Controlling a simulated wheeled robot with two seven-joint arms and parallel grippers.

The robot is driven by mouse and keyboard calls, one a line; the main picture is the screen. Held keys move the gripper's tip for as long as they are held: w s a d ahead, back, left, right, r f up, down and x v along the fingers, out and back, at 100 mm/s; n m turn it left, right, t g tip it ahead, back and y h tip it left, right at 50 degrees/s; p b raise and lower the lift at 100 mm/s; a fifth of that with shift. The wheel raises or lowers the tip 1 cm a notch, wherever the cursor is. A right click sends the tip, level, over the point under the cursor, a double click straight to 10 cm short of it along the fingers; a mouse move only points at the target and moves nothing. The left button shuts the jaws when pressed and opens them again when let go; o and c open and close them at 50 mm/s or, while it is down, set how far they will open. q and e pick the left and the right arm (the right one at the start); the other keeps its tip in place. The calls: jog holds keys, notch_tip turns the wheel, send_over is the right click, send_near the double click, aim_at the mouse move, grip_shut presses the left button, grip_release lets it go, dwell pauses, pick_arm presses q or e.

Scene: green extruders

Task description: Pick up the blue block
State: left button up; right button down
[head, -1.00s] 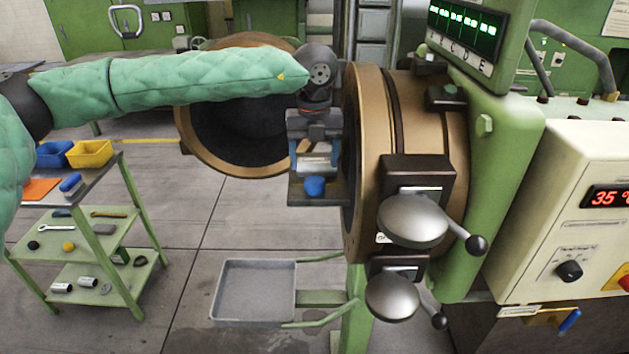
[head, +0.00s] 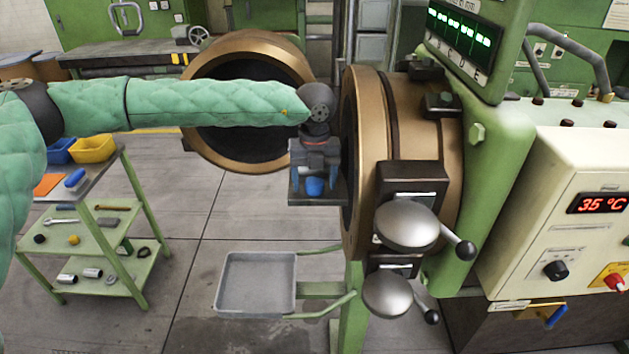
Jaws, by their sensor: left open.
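The blue block (head: 315,187) sits on a small dark shelf (head: 318,201) at the mouth of the bronze extruder ring. My left gripper (head: 315,183) points down over the block, with its blue-tipped fingers on either side of it. The gripper is open. Whether the fingers touch the block cannot be told. My right gripper is not in view.
The bronze extruder flange (head: 366,165) stands close on the right of my left gripper, and the round open door (head: 232,158) is behind my arm. A grey tray (head: 257,283) is below. A green cart (head: 140,240) with bins and tools stands at left.

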pick_arm(q)
jog(key=shift+f, duration=0.2)
jog(key=c, duration=1.1)
jog(key=shift+r, duration=0.1)
